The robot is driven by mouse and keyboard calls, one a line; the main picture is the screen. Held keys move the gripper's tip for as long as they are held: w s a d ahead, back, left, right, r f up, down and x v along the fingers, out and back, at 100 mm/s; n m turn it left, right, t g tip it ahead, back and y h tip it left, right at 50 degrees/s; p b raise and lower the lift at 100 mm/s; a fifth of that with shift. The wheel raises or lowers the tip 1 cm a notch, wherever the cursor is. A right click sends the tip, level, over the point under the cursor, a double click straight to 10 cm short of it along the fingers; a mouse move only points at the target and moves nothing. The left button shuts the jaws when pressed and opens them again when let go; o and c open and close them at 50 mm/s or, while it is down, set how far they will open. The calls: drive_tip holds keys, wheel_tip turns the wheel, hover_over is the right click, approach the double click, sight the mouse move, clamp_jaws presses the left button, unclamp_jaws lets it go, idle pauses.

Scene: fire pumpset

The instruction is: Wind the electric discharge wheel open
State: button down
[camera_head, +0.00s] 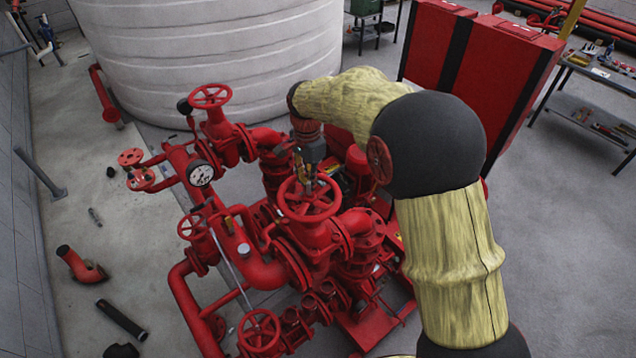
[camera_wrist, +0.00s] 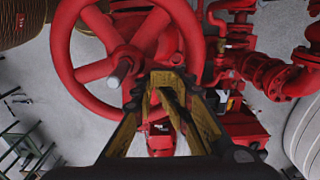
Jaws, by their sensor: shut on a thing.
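A red spoked handwheel (camera_head: 308,199) sits on top of a valve near the middle of the pumpset in the head view. In the wrist view it is large (camera_wrist: 65,55), with its rim, spokes and grey stem end visible. No label shows whether it is the electric discharge wheel. My gripper (camera_head: 312,172) is at the far side of this wheel. In the wrist view my gripper (camera_wrist: 170,82) has its yellowish fingers at the lower right of the rim, shut on it. The fingers hide that part of the rim and the exact contact.
Another red handwheel (camera_head: 210,96) stands behind to the left, and a smaller one (camera_head: 260,332) is in front. A pressure gauge (camera_head: 200,173) is on the left pipe. A white tank (camera_head: 205,55) and red cabinets (camera_head: 480,65) stand behind. Loose parts lie on the left floor.

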drive_tip(key=shift+w+a, duration=0.1)
drive_tip(key=shift+a, duration=0.55)
drive_tip(key=shift+d, duration=0.5)
wheel_tip(320, 180, up, 8)
drive_tip(key=p, duration=0.4)
drive_tip(key=shift+f, duration=0.1)
drive_tip(key=s+d+n+b, duration=0.1)
drive_tip(key=s+d+b, duration=0.1)
drive_tip(key=b, duration=0.1)
drive_tip(key=s+d+f+n+t+b, duration=0.1)
drive_tip(key=s+d+b, duration=0.1)
drive_tip(key=s+b, duration=0.1)
drive_tip(key=s+d+n+b, duration=0.1)
drive_tip(key=s+d+b, duration=0.1)
drive_tip(key=s+b, duration=0.1)
drive_tip(key=shift+d+f+t+b, duration=0.25)
drive_tip(key=shift+d+t+b, duration=0.1)
drive_tip(key=shift+b, duration=0.5)
drive_tip(key=s+d+f+n+t+b, duration=0.2)
drive_tip(key=s+d+f+n+b, duration=0.2)
drive_tip(key=s+f+b, duration=0.5)
drive_tip(key=s+d+f+n+t+b, duration=0.2)
drive_tip(key=s+d+f+n+b, duration=0.2)
drive_tip(key=s+f+b, duration=0.6)
drive_tip(key=s+d+b, duration=0.2)
drive_tip(key=s+b, duration=0.1)
drive_tip(key=s, duration=0.2)
drive_tip(key=shift+s+f+b, duration=0.2)
drive_tip(key=shift+f+b, duration=0.1)
drive_tip(key=shift+b, duration=0.1)
